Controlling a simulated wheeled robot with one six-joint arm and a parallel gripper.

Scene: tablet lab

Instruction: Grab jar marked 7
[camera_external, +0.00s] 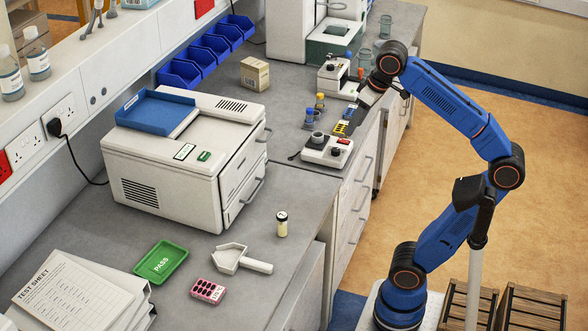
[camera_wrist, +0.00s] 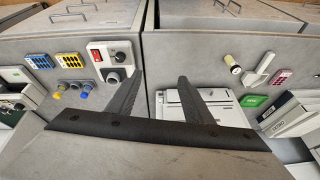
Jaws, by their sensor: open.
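A small pale jar with a dark cap (camera_external: 282,224) stands upright on the near grey bench, by the front edge. A pale jar, apparently the same one, shows in the wrist view (camera_wrist: 233,65), right of my gripper. Coloured small jars, one yellow (camera_external: 319,101) and one blue (camera_external: 310,118), stand on the far bench. No number is readable on any jar, so I cannot tell which is marked 7. My gripper (camera_external: 367,100) is open, at the front of the far bench. In the wrist view its dark fingers (camera_wrist: 158,88) are apart with nothing between them.
A white scoop-like tool (camera_external: 240,259), a pink block (camera_external: 208,290) and a green PASS tray (camera_external: 161,262) lie near the pale jar. A bulky white machine (camera_external: 160,180) stands behind. A small control box (camera_external: 326,150) and coloured racks (camera_external: 345,120) lie near my gripper.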

